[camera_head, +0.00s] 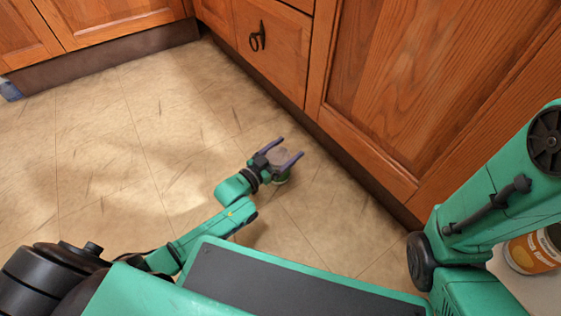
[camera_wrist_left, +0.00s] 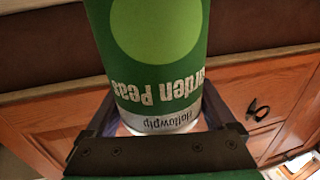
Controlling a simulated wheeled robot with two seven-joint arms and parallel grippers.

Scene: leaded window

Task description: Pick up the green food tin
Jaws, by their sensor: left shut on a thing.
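The green food tin (camera_head: 282,181) is between the fingers of my left gripper (camera_head: 292,146), over the tiled floor in front of the cabinets. From the head I see its greyish end and a sliver of its green side. In the left wrist view the tin (camera_wrist_left: 155,45) fills the middle, its green label reading "Garden Peas" upside down. The fingers of my left gripper (camera_wrist_left: 160,112) are shut on its sides. I cannot tell whether the tin touches the floor. My right gripper is not in view.
Wooden cabinets (camera_head: 430,80) with a dark toe-kick run along the back and right, close to the tin. A drawer with a black ring pull (camera_head: 257,37) is behind it. An orange-labelled tin (camera_head: 532,252) stands at the right edge. The floor (camera_head: 100,150) at left is clear.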

